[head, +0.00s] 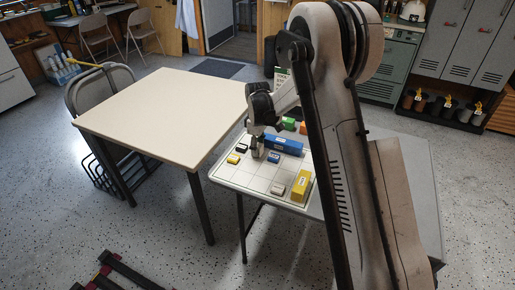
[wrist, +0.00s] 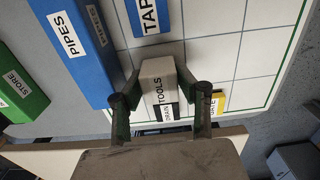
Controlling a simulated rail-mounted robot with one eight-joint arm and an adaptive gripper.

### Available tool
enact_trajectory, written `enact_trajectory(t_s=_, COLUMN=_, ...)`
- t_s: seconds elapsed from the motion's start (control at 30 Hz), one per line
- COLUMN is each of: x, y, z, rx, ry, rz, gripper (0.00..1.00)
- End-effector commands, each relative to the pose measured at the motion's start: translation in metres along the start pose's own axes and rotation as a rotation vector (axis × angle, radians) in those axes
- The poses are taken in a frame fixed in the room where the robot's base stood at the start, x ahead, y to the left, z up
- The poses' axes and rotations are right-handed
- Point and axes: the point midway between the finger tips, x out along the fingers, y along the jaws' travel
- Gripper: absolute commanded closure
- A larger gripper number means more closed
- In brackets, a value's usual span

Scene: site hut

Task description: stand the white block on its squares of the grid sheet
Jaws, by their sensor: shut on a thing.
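My gripper (head: 257,151) is low over the left part of the grid sheet (head: 257,180). In the wrist view my gripper (wrist: 158,80) is shut on the white block (wrist: 156,72), with one finger on each side. The block carries a label reading TOOLS. Below it in that view is a partly hidden black piece (wrist: 175,111) with a label that seems to read DRAIN. The grid sheet (wrist: 222,63) shows dark lines and a green border. In the head view my gripper hides most of the held block. I cannot tell whether it touches the sheet.
A long blue block marked PIPES (wrist: 68,45) and a smaller blue block (wrist: 143,20) lie close by. A small yellow block (wrist: 219,101) is to the right. A larger yellow block (head: 300,186) and a small pale block (head: 278,189) stand nearer the front. The cream table (head: 165,115) is bare.

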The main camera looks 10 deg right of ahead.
Motion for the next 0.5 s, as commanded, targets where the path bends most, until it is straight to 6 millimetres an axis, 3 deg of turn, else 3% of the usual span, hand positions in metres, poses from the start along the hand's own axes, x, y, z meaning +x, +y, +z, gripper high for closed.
enact_trajectory(t_s=0.2, x=0.0043, y=0.0000, z=-0.0001, rx=0.000, ry=0.000, rz=0.000, gripper=0.96)
enact_trajectory(t_s=0.23, x=0.0038, y=0.0000, z=-0.0002, rx=0.000, ry=0.000, rz=0.000, gripper=0.66)
enact_trajectory(t_s=0.27, x=0.0033, y=0.0000, z=-0.0001, rx=0.000, ry=0.000, rz=0.000, gripper=0.62)
enact_trajectory(t_s=0.5, x=0.0028, y=0.0000, z=-0.0001, rx=0.000, ry=0.000, rz=0.000, gripper=0.60)
